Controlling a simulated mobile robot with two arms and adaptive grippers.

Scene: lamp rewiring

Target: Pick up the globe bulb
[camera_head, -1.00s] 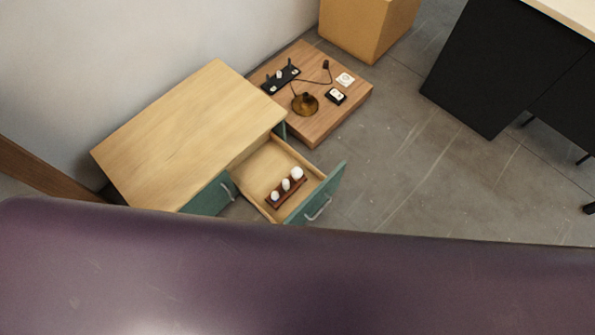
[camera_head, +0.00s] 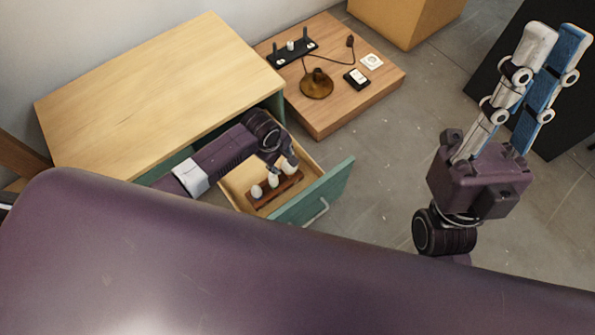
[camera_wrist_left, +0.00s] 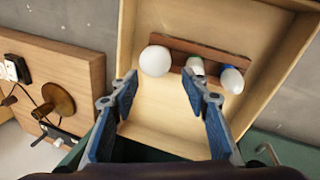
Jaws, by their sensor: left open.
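The globe bulb (camera_wrist_left: 155,60), round and white, sits at one end of a dark wooden rack (camera_wrist_left: 188,48) in the open drawer. In the head view the globe bulb (camera_head: 290,164) is partly hidden by my left gripper (camera_head: 281,158). Two smaller white bulbs share the rack: a middle one (camera_wrist_left: 195,67) and an end one (camera_wrist_left: 231,79). In the left wrist view my left gripper (camera_wrist_left: 163,88) is open and empty, its fingertips just short of the globe bulb. My right gripper (camera_head: 555,40) is raised upright at the right, its fingers apart and empty.
The drawer (camera_head: 238,182) has raised walls and a green front (camera_head: 318,193). The wooden cabinet top (camera_head: 160,90) lies beside it. A low wooden platform (camera_head: 330,108) holds a brass lamp base (camera_head: 316,84), cord, switch and socket parts. Grey floor lies open right of the drawer.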

